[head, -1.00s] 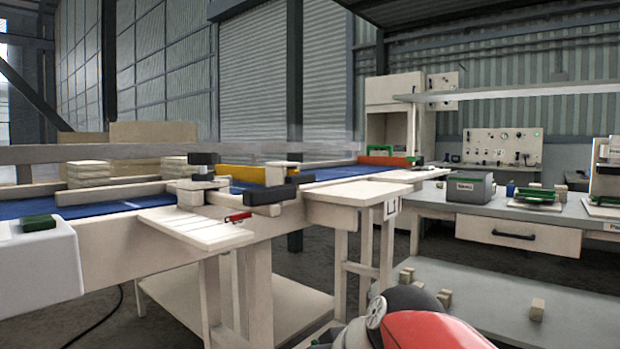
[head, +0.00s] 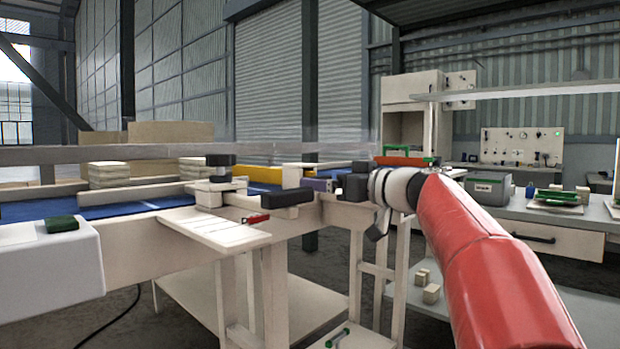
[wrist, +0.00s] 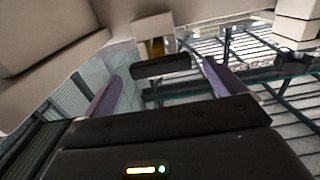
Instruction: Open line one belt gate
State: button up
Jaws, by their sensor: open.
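A yellow gate bar (head: 265,174) stands across the blue belt (head: 120,210) in the head view, with a black handle block (head: 287,198) at its near side. The bar looks closed across the belt, though its far part is partly hidden. My gripper (head: 318,185) has purple fingers and is just right of the black handle, pointing left toward it. In the wrist view my open gripper (wrist: 160,72) has its fingers apart, with the black handle (wrist: 160,66) showing ahead between them. Contact is not visible. A patch of yellow (wrist: 157,47) shows beyond the handle.
A pale side shelf (head: 215,229) with a small red clip (head: 258,218) juts out in front. An orange bar (head: 405,161) is farther along the belt. A bench with a grey box (head: 487,188) is at right.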

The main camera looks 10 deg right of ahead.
jog(key=p+x, duration=0.1)
jog(key=x, duration=0.4)
jog(key=shift+w+a, duration=0.25)
